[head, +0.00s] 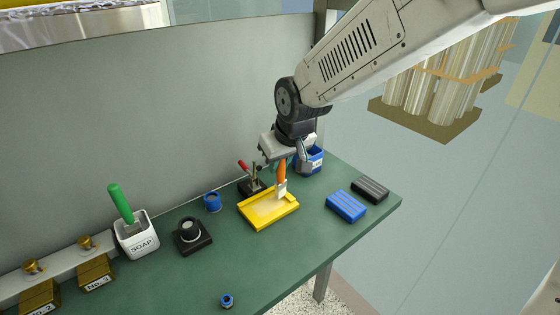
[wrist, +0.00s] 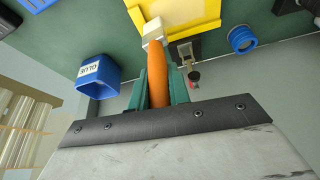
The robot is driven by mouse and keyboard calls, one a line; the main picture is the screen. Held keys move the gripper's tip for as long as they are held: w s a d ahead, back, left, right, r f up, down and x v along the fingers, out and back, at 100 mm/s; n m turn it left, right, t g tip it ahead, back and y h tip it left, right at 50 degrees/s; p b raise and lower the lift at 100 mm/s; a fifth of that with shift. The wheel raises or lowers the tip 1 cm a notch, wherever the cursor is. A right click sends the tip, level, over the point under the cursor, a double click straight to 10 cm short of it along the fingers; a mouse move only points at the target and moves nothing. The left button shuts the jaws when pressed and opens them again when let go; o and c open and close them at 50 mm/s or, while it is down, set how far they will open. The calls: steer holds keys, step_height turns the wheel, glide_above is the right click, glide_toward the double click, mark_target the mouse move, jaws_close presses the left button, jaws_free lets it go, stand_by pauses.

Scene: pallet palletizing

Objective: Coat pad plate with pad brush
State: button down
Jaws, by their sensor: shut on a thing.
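My gripper (head: 283,160) is shut on the orange handle of a brush (head: 282,171), which points down at the yellow pad plate (head: 252,216). The brush's pale head is at the plate's right part, over or on its lighter inner face; I cannot tell whether it touches. In the wrist view the orange handle (wrist: 157,75) sits between the green fingers (wrist: 158,88), and the pale brush head (wrist: 152,30) overlaps the edge of the yellow plate (wrist: 190,17). A blue glue cup (head: 313,164) stands behind and right of the plate; its label shows in the wrist view (wrist: 97,78).
A black clamp with a red handle (head: 250,186) stands behind the plate. Blue (head: 346,206) and dark (head: 370,190) blocks lie to its right. A blue ring (head: 212,202), a black fixture (head: 192,240) and a soap cup with a green-handled brush (head: 138,244) stand left.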

steer(key=shift+f, duration=0.15)
steer(key=s+a, duration=0.4)
steer(key=a, duration=0.2)
steer(key=shift+s+a+f, duration=0.25)
steer(key=shift+a, duration=0.05)
stand_by(0.7)
steer(key=shift+w+d+f, duration=0.1)
steer(key=shift+w+d, duration=0.3)
steer(key=shift+d, duration=0.25)
steer(key=shift+w+d+f, duration=0.1)
steer(key=shift+w+d, duration=0.3)
steer(key=shift+d, duration=0.2)
steer(key=shift+w+d+r, duration=0.15)
steer(key=shift+w+d, duration=0.6)
steer(key=shift+d, duration=0.3)
steer(key=shift+w+d+r, duration=0.1)
steer(key=shift+w+d, duration=0.6)
steer(key=shift+d, duration=0.3)
steer(key=shift+r, duration=0.1)
